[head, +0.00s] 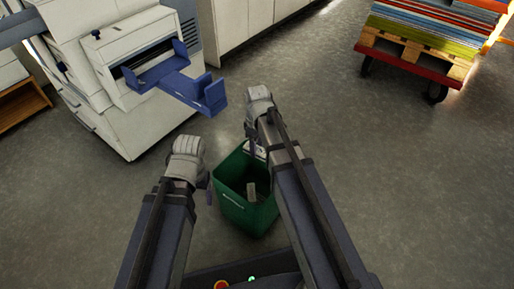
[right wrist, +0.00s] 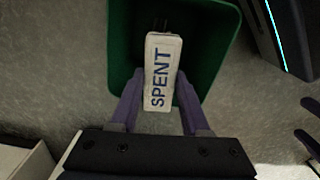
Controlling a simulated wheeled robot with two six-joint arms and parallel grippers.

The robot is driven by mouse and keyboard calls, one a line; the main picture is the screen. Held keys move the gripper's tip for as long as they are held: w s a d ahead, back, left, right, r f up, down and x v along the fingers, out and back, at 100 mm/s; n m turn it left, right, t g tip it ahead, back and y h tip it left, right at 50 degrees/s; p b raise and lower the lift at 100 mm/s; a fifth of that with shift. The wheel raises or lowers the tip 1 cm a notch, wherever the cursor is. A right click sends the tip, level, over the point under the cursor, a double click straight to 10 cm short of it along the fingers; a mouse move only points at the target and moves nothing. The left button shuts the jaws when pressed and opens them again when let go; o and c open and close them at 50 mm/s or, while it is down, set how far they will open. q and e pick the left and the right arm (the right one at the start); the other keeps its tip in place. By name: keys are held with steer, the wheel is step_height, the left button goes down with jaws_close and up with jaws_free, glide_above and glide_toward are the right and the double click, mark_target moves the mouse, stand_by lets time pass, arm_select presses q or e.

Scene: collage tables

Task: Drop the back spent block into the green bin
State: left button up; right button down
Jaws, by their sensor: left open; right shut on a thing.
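The green bin (head: 238,213) stands on the floor between my two arms. In the right wrist view it (right wrist: 208,65) lies beneath my right gripper (right wrist: 160,112). That gripper is shut on a white block marked SPENT (right wrist: 161,75), held above the bin's opening. In the head view the right gripper (head: 250,132) is at the bin's far rim, and a bit of the held block (head: 257,151) shows below it. A pale greyish piece (head: 251,191) shows inside the bin. My left gripper (head: 208,188) is open beside the bin's left side, its fingers partly hidden.
A white machine (head: 120,75) with a blue tray (head: 185,88) stands at upper left. White cabinets (head: 245,25) line the back. A cart with a pallet of coloured sheets (head: 425,45) stands at upper right. The floor to the right is clear.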

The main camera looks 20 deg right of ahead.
step_height(320, 180, down, 4)
steer(key=b, duration=0.3)
steer(key=shift+f+b, duration=0.25)
steer(key=shift+b, duration=0.05)
steer(key=shift+r, duration=0.1)
steer(key=shift+c, duration=1.5)
jaws_free()
steer(key=shift+r, duration=0.1)
step_height(320, 180, up, 8)
steer(key=p, duration=0.8)
steer(key=shift+f, duration=0.2)
